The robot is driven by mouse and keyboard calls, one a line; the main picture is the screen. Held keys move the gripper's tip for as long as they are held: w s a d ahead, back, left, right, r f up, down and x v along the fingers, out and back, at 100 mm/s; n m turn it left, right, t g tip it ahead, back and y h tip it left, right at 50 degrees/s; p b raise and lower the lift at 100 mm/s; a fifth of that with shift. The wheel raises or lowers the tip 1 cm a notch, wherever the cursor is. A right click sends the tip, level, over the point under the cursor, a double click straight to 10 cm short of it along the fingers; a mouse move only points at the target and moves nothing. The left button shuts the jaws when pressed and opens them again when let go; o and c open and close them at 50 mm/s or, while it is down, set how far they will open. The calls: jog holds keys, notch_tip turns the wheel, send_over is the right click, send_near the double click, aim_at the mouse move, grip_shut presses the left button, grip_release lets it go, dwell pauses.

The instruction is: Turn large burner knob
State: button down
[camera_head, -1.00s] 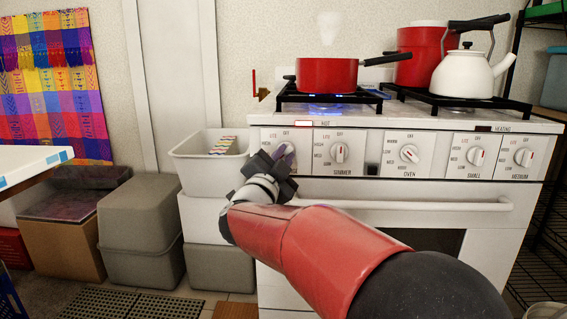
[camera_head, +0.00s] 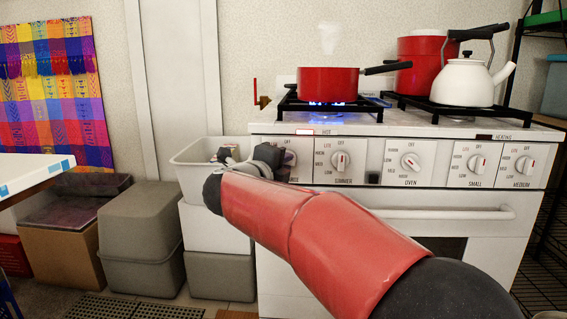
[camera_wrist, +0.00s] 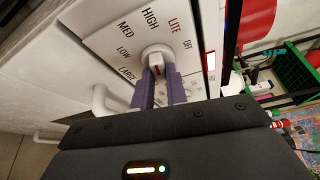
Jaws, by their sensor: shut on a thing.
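The large burner knob (camera_wrist: 156,57) is white with a red mark and sits on a panel lettered OFF, LITE, HIGH, MED, LOW and LARGE in the wrist view. My gripper (camera_wrist: 159,76) is shut on it, with one purple finger on each side. I cannot tell exactly which label the knob points to. In the head view my gripper (camera_head: 283,158) is at the leftmost dial of the white stove (camera_head: 410,192), and my wrist hides most of that dial and knob.
A red saucepan (camera_head: 328,84) stands over a blue flame on the left burner. A white kettle (camera_head: 467,82) and a red pot (camera_head: 420,64) stand on the right. An oven handle (camera_head: 450,213) runs below the knobs. A grey bin (camera_head: 190,170) is left of the stove.

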jog(key=shift+d+r+m+g+y+p, duration=0.1)
jog(key=shift+m+g+y+p, duration=0.4)
jog(key=shift+m+y, duration=1)
jog(key=shift+d+f+m+g+y+p, duration=0.1)
jog(key=shift+m+g+y+p, duration=0.4)
jog(key=shift+m, duration=1.8)
jog(key=shift+d+r+m+g+y+p, duration=0.15)
jog(key=shift+m+y+p, duration=0.65)
jog(key=shift+m+y, duration=0.8)
jog(key=shift+a+m+h, duration=0.1)
jog(key=shift+m+h, duration=0.2)
jog(key=shift+m, duration=0.2)
jog(key=c, duration=1.4)
grip_release()
jog(key=v, duration=0.8)
jog(key=shift+p, duration=0.35)
jog(key=shift+w, duration=0.1)
